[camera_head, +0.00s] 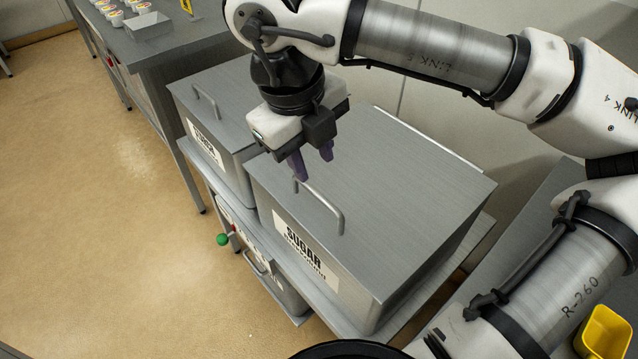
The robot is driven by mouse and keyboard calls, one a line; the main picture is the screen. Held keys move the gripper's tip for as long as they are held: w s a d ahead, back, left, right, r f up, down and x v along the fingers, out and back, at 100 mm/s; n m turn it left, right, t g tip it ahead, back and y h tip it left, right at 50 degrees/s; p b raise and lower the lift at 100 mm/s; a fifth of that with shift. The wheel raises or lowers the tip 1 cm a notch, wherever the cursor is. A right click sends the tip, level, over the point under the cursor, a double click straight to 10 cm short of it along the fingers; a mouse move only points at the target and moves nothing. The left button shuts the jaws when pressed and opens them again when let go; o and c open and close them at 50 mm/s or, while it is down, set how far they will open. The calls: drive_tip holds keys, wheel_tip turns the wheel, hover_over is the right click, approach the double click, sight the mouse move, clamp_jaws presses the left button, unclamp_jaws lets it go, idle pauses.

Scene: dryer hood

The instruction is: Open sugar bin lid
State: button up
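The sugar bin (345,255) is a grey metal box with a white "SUGAR" label on its front. Its flat lid (410,185) is closed. A bent metal handle (325,208) stands on the lid near the front edge. My gripper (314,165) is above the lid, just behind and above the handle's left end, with its purple fingers pointing down. The fingers are apart with nothing between them. They look clear of the handle, though the exact gap is hard to tell. My arm hides part of the lid's back left.
A second metal bin (213,120) with a similar handle stands close on the left. Both sit on a metal bench (312,305). A counter (165,48) with cups and a tray is at upper left. A yellow container (604,335) is at lower right. The floor at left is clear.

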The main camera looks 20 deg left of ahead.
sight(322, 198)
drive_tip(key=f, duration=0.3)
drive_tip(key=w+f, duration=0.1)
drive_tip(key=f, duration=0.1)
drive_tip(key=f+p, duration=0.1)
drive_tip(key=f, duration=0.2)
drive_tip(key=shift+w+d+f, duration=0.2)
drive_tip(key=shift+d+f, duration=0.1)
drive_tip(key=shift+d, duration=0.1)
clamp_jaws()
